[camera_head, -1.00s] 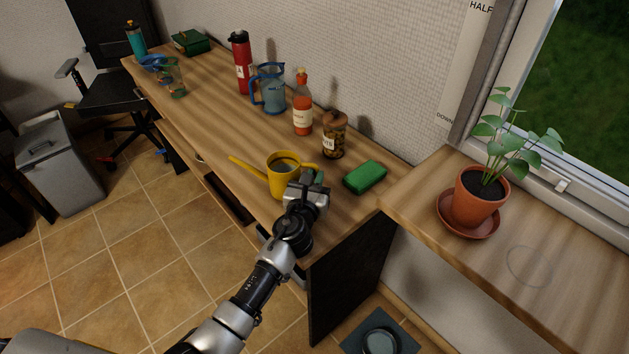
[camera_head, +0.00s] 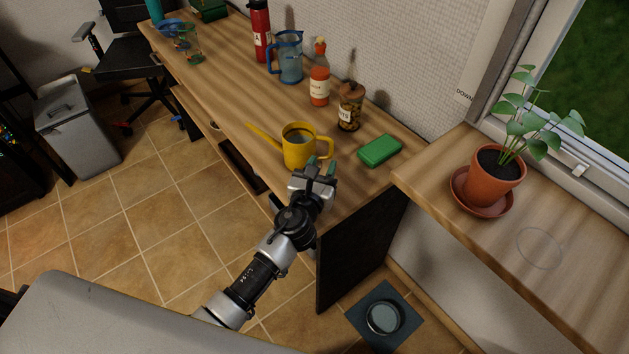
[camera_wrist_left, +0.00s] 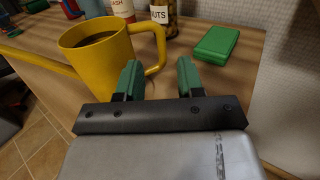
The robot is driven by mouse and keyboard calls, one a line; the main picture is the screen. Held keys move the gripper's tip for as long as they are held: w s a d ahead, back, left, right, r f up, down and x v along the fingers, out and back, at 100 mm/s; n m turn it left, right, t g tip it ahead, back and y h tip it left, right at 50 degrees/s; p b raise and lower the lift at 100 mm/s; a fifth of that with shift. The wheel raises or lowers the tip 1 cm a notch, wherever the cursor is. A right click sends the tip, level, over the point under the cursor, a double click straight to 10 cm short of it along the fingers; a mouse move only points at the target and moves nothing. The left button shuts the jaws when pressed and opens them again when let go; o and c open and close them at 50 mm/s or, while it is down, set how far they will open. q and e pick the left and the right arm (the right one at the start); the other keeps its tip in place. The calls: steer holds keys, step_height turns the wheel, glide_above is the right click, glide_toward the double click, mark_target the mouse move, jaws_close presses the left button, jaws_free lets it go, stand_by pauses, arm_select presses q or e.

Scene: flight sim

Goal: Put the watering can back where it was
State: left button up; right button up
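The yellow watering can (camera_head: 298,150) stands upright on the wooden desk, its spout pointing left and its handle toward the right. In the left wrist view the can (camera_wrist_left: 98,65) is at the upper left, with its handle just beyond the fingers. My left gripper (camera_head: 322,168) is at the near side of the handle. In the wrist view its two green-tipped fingers (camera_wrist_left: 159,78) are apart with nothing held between them. A faint ring mark (camera_head: 540,248) shows on the window sill (camera_head: 455,235). My right gripper is not in view.
A green block (camera_head: 379,150) lies right of the can. A nut jar (camera_head: 349,108), sauce bottle (camera_head: 319,80), blue pitcher (camera_head: 289,62) and red bottle (camera_head: 260,32) stand behind. A potted plant (camera_head: 494,180) sits on the sill, left of the ring; the sill around the ring is clear.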

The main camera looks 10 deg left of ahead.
arm_select(q)
steer(key=s, duration=0.6)
steer(key=shift+s+a, duration=0.2)
steer(key=shift+a, duration=0.1)
